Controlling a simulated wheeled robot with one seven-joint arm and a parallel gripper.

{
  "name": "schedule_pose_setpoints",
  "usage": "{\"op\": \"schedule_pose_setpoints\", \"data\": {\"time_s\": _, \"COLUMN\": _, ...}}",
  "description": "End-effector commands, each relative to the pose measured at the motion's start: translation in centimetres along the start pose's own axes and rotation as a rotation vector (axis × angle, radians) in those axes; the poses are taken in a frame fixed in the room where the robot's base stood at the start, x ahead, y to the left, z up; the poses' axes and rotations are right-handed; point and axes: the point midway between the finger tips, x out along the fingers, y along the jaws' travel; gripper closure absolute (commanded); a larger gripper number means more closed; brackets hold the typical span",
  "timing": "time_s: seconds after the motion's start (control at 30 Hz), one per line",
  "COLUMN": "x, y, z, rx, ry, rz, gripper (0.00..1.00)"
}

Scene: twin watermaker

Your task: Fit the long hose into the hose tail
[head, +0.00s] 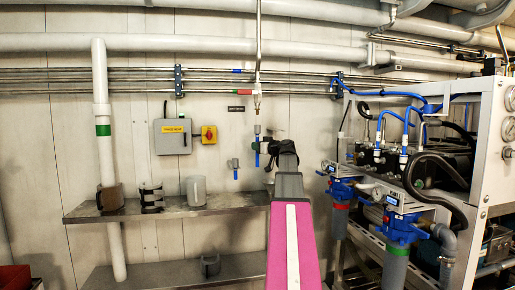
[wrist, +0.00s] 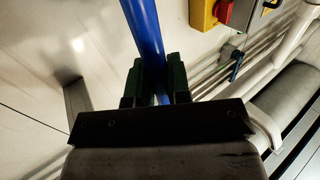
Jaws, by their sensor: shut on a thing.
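My gripper (wrist: 158,84) is shut on a blue hose (wrist: 142,30), which runs up between its two dark green fingers in the wrist view. In the head view my gripper (head: 272,137) is near the back wall, above the upper shelf. I cannot tell for certain whether this fitting is the hose tail. The hose's free end is out of the wrist view.
A steel shelf (head: 225,207) runs along the wall with holders and a pale cup (head: 196,190). A grey box (head: 173,136) and a yellow switch (head: 209,134) are on the wall. A small blue-handled valve (head: 235,169) is left of my gripper. The watermaker rack (head: 497,150) stands right.

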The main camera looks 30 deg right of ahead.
Motion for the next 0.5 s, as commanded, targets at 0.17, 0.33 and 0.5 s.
{"op": "schedule_pose_setpoints", "data": {"time_s": 0.17, "x": 0.0, "y": 0.0, "z": -0.9, "rx": -0.001, "ry": 0.001, "rz": 0.000, "gripper": 1.00}}
{"op": "schedule_pose_setpoints", "data": {"time_s": 0.33, "x": 0.0, "y": 0.0, "z": -1.9, "rx": -0.001, "ry": 0.000, "rz": 0.000, "gripper": 1.00}}
{"op": "schedule_pose_setpoints", "data": {"time_s": 0.5, "x": 0.0, "y": 0.0, "z": -2.9, "rx": -0.001, "ry": 0.000, "rz": 0.000, "gripper": 1.00}}
